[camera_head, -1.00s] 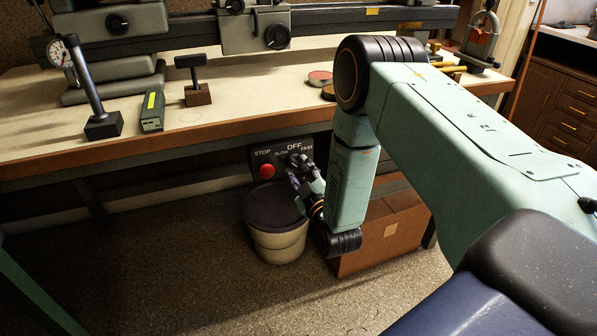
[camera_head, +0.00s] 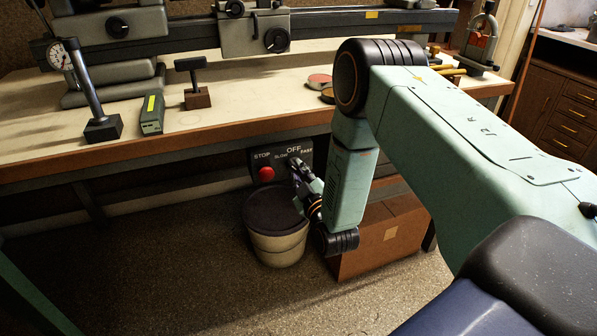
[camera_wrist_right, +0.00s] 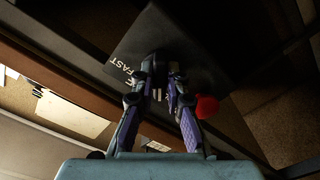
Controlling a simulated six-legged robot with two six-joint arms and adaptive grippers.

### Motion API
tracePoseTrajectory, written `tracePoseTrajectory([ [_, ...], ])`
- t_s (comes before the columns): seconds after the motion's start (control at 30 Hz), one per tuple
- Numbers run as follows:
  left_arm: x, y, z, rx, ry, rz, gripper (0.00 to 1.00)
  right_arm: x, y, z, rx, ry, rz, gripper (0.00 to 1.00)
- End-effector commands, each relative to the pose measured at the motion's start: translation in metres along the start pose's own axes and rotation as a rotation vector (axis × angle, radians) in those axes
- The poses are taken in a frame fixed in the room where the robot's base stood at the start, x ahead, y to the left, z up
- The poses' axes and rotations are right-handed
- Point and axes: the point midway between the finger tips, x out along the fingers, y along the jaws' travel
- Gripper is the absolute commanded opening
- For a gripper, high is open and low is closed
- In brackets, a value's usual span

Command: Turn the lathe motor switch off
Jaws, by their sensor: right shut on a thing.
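The dark switch panel (camera_head: 281,172) hangs under the front edge of the bench, with white labels STOP, SLOW, OFF and FAST. A red stop button (camera_head: 266,173) is on its left; it also shows in the right wrist view (camera_wrist_right: 207,106). My right gripper (camera_head: 295,164) reaches the panel just below the OFF label. In the wrist view its fingertips (camera_wrist_right: 162,70) are close together against the panel, shut on the switch knob. The fingers mostly hide the knob, so I cannot tell which label it points to. My left gripper is not in view.
A lidded bin (camera_head: 278,240) stands on the floor below the panel. A brown box (camera_head: 385,250) is right of it, behind my forearm. The bench top (camera_head: 240,100) above carries the lathe (camera_head: 345,24), a dial gauge (camera_head: 88,85) and small tools.

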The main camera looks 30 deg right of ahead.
Motion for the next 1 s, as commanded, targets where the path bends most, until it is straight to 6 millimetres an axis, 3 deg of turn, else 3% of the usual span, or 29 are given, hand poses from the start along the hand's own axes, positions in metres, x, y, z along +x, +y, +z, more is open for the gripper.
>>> tracePoseTrajectory([
  [0.37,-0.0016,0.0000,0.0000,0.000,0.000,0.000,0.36,0.0000,0.0001,-0.0001,0.067,0.000,-0.001,0.00],
  [1.0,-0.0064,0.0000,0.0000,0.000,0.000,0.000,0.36,0.0002,0.0003,0.0001,0.535,0.000,0.000,0.00],
])
